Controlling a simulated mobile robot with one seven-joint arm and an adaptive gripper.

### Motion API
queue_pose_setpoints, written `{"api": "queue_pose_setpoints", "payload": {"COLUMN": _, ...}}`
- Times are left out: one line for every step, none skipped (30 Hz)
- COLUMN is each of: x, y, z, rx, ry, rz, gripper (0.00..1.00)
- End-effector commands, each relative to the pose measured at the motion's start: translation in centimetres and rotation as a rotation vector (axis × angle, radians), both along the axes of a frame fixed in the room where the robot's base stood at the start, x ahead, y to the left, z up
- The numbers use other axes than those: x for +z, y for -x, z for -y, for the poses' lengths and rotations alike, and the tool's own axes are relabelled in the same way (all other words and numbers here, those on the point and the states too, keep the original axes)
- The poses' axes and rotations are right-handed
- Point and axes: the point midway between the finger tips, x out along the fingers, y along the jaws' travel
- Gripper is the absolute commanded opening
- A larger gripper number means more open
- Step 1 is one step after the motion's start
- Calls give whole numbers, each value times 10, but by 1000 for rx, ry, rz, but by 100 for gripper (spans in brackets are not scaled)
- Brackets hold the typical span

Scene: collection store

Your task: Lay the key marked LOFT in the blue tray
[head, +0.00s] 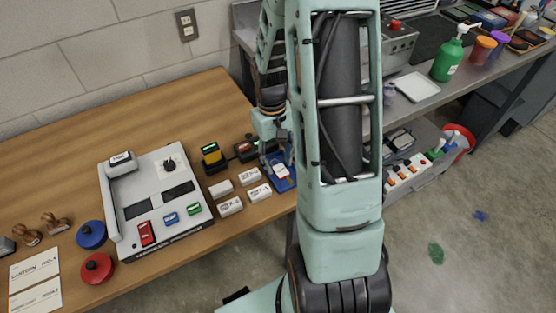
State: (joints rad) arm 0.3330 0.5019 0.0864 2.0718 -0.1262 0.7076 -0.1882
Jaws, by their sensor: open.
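The blue tray (285,186) lies near the right end of the wooden table, partly hidden behind my arm. A small white piece with a red edge (281,171) shows in or over the tray; I cannot tell whether it is the LOFT key. My gripper (274,158) points down over the tray's left part and is open. It appears close above the white piece; contact cannot be told. Several small white labelled blocks (230,206) stand just left of the tray, their lettering too small to read surely.
A grey-white device (156,201) with coloured buttons stands left of the blocks. A yellow-black item (212,157) and a dark box with a red part (245,149) stand behind them. Stamps, ink pads (97,268) and cards lie far left. A grey bench (480,75) holds bottles at right.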

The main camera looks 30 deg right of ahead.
Motion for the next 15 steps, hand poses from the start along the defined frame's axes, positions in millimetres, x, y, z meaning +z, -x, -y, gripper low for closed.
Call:
{"api": "queue_pose_setpoints", "payload": {"x": 0, "y": 0, "z": 0, "rx": 0, "ry": 0, "rz": 0, "gripper": 45}}
{"api": "queue_pose_setpoints", "payload": {"x": 0, "y": 0, "z": 0, "rx": 0, "ry": 0, "rz": 0, "gripper": 45}}
{"api": "queue_pose_setpoints", "payload": {"x": 1, "y": 0, "z": 0, "rx": 0, "ry": 0, "rz": 1, "gripper": 45}}
{"api": "queue_pose_setpoints", "payload": {"x": 2, "y": -1, "z": 0, "rx": 0, "ry": 0, "rz": 1, "gripper": 45}}
{"api": "queue_pose_setpoints", "payload": {"x": 4, "y": -1, "z": 0, "rx": 0, "ry": 1, "rz": 2, "gripper": 45}}
{"api": "queue_pose_setpoints", "payload": {"x": 8, "y": -2, "z": 0, "rx": 0, "ry": 1, "rz": 3, "gripper": 45}}
{"api": "queue_pose_setpoints", "payload": {"x": 12, "y": -3, "z": 0, "rx": 0, "ry": 1, "rz": 4, "gripper": 45}}
{"api": "queue_pose_setpoints", "payload": {"x": 16, "y": -3, "z": 0, "rx": 0, "ry": 1, "rz": 4, "gripper": 45}}
{"api": "queue_pose_setpoints", "payload": {"x": 23, "y": -5, "z": 0, "rx": 0, "ry": 1, "rz": 5, "gripper": 45}}
{"api": "queue_pose_setpoints", "payload": {"x": 30, "y": -6, "z": 0, "rx": 0, "ry": 2, "rz": 6, "gripper": 45}}
{"api": "queue_pose_setpoints", "payload": {"x": 36, "y": -7, "z": 0, "rx": 0, "ry": 2, "rz": 7, "gripper": 45}}
{"api": "queue_pose_setpoints", "payload": {"x": 45, "y": -8, "z": 0, "rx": 0, "ry": 2, "rz": 7, "gripper": 45}}
{"api": "queue_pose_setpoints", "payload": {"x": 52, "y": -8, "z": 0, "rx": 0, "ry": 2, "rz": 6, "gripper": 45}}
{"api": "queue_pose_setpoints", "payload": {"x": 58, "y": -10, "z": 0, "rx": 0, "ry": 2, "rz": 6, "gripper": 45}}
{"api": "queue_pose_setpoints", "payload": {"x": 67, "y": -11, "z": 0, "rx": 0, "ry": 3, "rz": 7, "gripper": 45}}
